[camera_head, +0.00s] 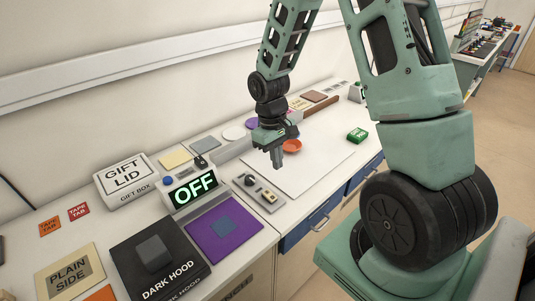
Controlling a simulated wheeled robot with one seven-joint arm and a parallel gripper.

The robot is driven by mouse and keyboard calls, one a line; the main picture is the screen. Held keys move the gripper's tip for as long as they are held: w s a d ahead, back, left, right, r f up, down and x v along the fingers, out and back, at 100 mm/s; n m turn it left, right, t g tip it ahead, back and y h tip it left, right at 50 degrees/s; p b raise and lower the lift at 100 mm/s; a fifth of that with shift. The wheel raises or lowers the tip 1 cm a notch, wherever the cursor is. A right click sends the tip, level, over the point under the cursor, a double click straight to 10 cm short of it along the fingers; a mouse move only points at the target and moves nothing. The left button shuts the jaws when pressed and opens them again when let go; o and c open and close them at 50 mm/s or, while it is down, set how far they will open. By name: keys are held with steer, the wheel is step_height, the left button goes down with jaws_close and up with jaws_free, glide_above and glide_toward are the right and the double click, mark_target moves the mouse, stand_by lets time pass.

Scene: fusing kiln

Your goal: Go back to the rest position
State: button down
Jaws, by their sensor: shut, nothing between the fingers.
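My gripper (277,162) hangs at the end of my green arm over the white bench, pointing down. Its fingers are together with nothing between them. It is above the near-left part of a pale work sheet (318,160), just left of an orange round dish (291,146). The picture does not show clearly how high the fingertips are above the bench.
A small switch panel (258,194) lies left of my gripper. A green block (357,135) lies to the right.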

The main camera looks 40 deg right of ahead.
steer(key=shift+r, duration=0.15)
steer(key=s+a+r+n+t+b, duration=0.1)
steer(key=s+a+r+n, duration=0.15)
steer(key=a, duration=0.65)
steer(key=s+a+r+n+b, duration=0.1)
steer(key=s+a+r+b, duration=0.15)
steer(key=a, duration=0.55)
steer(key=s+a+r+n+b, duration=0.1)
steer(key=s+a+r+n, duration=0.2)
steer(key=s+a, duration=0.6)
steer(key=s+n, duration=0.1)
steer(key=s, duration=0.3)
steer(key=shift+s+a+t+y, duration=0.2)
steer(key=shift+a+t+y, duration=0.05)
steer(key=shift+t+y, duration=0.15)
